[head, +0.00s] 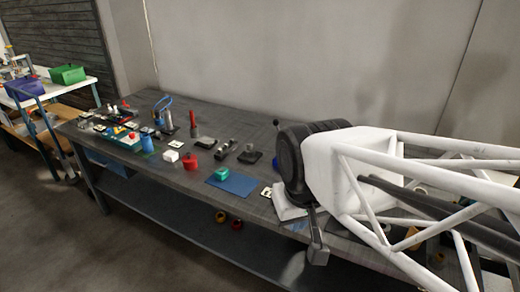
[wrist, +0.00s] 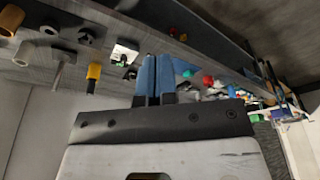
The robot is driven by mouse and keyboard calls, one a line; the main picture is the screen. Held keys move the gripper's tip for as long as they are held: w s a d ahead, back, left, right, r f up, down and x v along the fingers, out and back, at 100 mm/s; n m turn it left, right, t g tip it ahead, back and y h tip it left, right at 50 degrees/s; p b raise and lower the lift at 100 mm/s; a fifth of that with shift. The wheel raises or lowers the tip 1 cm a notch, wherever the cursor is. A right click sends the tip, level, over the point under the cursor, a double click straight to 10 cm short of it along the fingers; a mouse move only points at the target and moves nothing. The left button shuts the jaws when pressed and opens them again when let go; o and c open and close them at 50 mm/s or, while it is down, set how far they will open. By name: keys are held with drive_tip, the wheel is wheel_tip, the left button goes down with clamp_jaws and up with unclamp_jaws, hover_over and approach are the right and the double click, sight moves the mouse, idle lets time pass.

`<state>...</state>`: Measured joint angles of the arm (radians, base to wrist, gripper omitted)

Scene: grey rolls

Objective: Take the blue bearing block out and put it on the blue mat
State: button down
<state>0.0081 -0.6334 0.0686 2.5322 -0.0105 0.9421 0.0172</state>
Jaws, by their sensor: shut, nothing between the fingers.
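The blue mat (head: 238,184) lies flat on the dark bench in the head view. No other thing is clearly that block. My gripper (wrist: 157,60) shows in the wrist view with its two blue fingers together, shut and empty. In the head view I cannot make out its fingers.
My white arm covers the bench's right end. A red object (head: 192,161), a white block (head: 170,156) and a blue cylinder (head: 147,144) stand left of the mat. A black flat-based part (head: 250,155) stands behind it. More tools crowd the left end.

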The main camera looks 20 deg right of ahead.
drive_tip(key=shift+c, duration=1.9)
unclamp_jaws()
drive_tip(key=w+d+f+m+t, duration=0.25)
drive_tip(key=w+m, duration=0.75)
drive_tip(key=w, duration=0.7)
drive_tip(key=w+d+f+m+t, duration=0.2)
drive_tip(key=w+f+m+t, duration=0.15)
drive_tip(key=w+m, duration=0.95)
drive_tip(key=w+d+f+m+t+h, duration=0.1)
drive_tip(key=w+d+f+m, duration=0.3)
drive_tip(key=w, duration=0.4)
drive_tip(key=w+d+f+m+t+h, duration=0.1)
drive_tip(key=w+f+m, duration=0.2)
drive_tip(key=w+f, duration=0.3)
drive_tip(key=m+t+h, duration=0.2)
drive_tip(key=m+h, duration=0.1)
drive_tip(key=m, duration=0.7)
approach(278, 161)
drive_tip(key=w, duration=0.1)
drive_tip(key=w+d, duration=0.1)
drive_tip(key=shift+w+d, duration=0.15)
drive_tip(key=shift+w, duration=0.15)
drive_tip(key=shift+w, duration=0.1)
